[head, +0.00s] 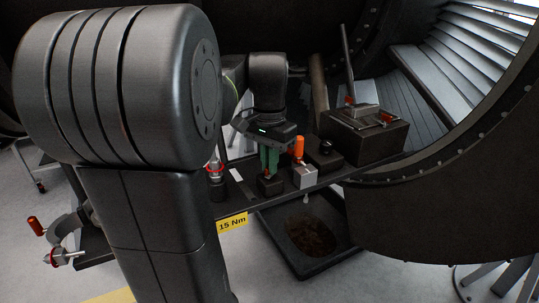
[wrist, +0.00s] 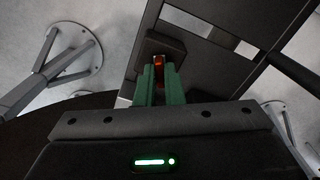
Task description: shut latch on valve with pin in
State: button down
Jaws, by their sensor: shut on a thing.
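My gripper (head: 268,162) has green fingers and points down over the shelf. It is shut on a small red-orange piece (wrist: 159,62) above a small dark block (head: 270,185); I cannot tell whether this piece is a pin or a latch. The piece's lower end is hidden. Just right of the gripper, a silver block (head: 304,178) carries an upright orange handle (head: 298,148). A silver fitting with a red ring (head: 214,166) stands left of the gripper, partly behind my arm. At the lower left is a pipe fitting with a red handle (head: 36,226). Which one is the valve is unclear.
The dark shelf (head: 326,181) bears a yellow "15 Nm" label (head: 232,223). A dark box (head: 365,136) with an upright lever (head: 347,65) stands at its right. A black drip tray (head: 340,255) lies below. The curved engine casing (head: 440,205) bounds the right side.

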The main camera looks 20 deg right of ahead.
jog(key=n+p, duration=0.2)
jog(key=n, duration=0.4)
jog(key=shift+r+n+p, duration=0.15)
jog(key=shift+n+p, duration=0.15)
jog(key=shift+p, duration=0.1)
jog(key=n+p, duration=0.1)
jog(key=n, duration=0.5)
jog(key=shift+p, duration=0.4)
jog(key=c, duration=1.5)
grip_release()
jog(key=shift+c, duration=0.2)
notch_tip(320, 180, up, 14)
jog(key=shift+f+b, duration=0.2)
jog(key=shift+b, duration=0.2)
jog(key=shift+f, duration=0.15)
